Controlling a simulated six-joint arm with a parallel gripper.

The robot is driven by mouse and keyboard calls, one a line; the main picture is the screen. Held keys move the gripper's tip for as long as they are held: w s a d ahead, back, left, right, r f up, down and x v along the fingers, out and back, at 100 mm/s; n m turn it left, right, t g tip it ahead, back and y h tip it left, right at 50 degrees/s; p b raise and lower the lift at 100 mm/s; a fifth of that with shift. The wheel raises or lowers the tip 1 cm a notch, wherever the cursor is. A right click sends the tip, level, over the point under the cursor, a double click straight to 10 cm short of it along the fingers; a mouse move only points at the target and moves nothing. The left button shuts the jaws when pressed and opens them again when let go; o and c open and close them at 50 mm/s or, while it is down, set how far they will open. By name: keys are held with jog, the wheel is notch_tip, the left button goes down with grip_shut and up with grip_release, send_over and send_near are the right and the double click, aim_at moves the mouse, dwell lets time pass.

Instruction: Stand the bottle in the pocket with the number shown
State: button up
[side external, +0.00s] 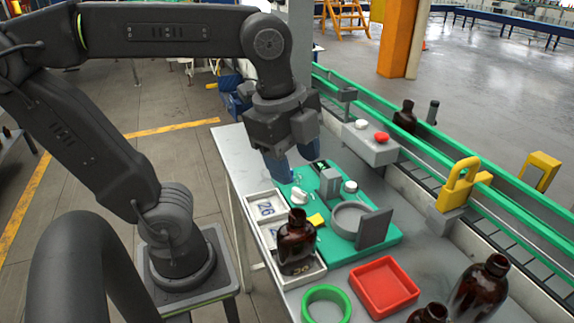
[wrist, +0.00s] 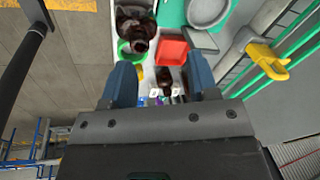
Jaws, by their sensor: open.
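A dark amber bottle (side external: 296,240) stands upright at the near end of a white tray (side external: 317,276) with pockets, apparently in its nearest pocket. It also shows at the top of the wrist view (wrist: 136,32). A number card reading 26 (side external: 266,209) lies in the far pocket; the marking in the middle pocket is too small to read surely. The bottle hides the near pocket's floor. My gripper (side external: 292,167) is open and empty above the far end of the tray and the green board, apart from the bottle. Its blue fingers frame the wrist view (wrist: 160,68).
The green board (side external: 385,246) carries a grey ring, upright grey plate and small blocks. A red tray (side external: 384,287) and green ring (side external: 327,292) lie nearby. More amber bottles (side external: 482,287) stand at the near right. A green-railed conveyor (side external: 446,152) bounds the right side.

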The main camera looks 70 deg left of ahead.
jog(key=a+f+n+t, duration=0.3)
jog(key=a+f+n, duration=0.1)
jog(key=n, duration=0.9)
jog(key=shift+f, duration=0.35)
jog(key=shift+w+d, duration=0.1)
